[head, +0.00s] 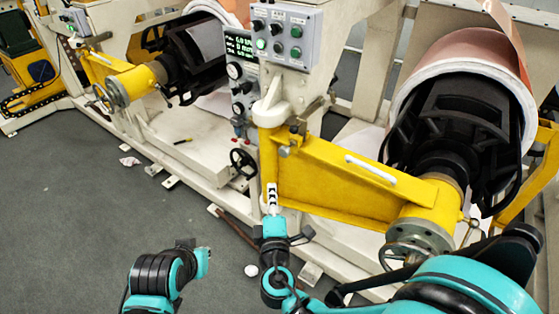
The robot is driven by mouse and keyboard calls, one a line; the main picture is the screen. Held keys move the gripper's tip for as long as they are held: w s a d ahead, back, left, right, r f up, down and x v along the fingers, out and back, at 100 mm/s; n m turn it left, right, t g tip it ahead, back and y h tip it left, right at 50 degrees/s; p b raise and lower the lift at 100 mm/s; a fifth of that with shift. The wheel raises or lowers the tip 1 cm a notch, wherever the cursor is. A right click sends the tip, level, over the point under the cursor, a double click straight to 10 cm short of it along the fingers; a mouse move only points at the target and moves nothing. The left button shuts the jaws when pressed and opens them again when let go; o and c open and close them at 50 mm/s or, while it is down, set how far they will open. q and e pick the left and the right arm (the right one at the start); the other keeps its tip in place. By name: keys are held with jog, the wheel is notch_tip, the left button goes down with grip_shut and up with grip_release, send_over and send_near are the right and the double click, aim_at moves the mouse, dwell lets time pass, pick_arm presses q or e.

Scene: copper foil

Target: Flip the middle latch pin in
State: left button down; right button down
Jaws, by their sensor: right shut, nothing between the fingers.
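A yellow swing arm (330,188) carries a copper foil roll (470,58) on a black expanding core (465,120). A small metal pin with a grey knob (286,151) shows near its hinge end; I cannot tell for certain that it is the middle latch pin. My right gripper (272,190) points up at the lower part of the yellow hinge post, its fingers together and empty. It overlaps the post in the picture; contact cannot be told. My left arm's end (198,263) is low at the left, apart from the machine, with its fingers not clearly visible.
A control box (284,36) with buttons and a green display (238,45) stand above the hinge. A black handwheel (243,161) is left of the post. A second yellow arm (120,78) is farther back. The grey floor (70,220) is mostly clear at left.

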jog(key=b, duration=0.2)
send_near(285, 154)
jog(key=w+a, duration=0.5)
jog(key=shift+w+d+f+b, duration=0.1)
jog(key=shift+w+d+b, duration=0.15)
jog(key=shift+w+d, duration=0.4)
jog(key=shift+w+d+f+b, duration=0.1)
jog(key=shift+w+d+b, duration=0.15)
jog(key=shift+w+d, duration=0.35)
jog(key=shift+s+d, duration=0.15)
jog(key=shift+s, duration=0.05)
jog(key=shift+w+d, duration=0.85)
jog(key=shift+w, duration=0.3)
jog(key=shift+s+a, duration=0.1)
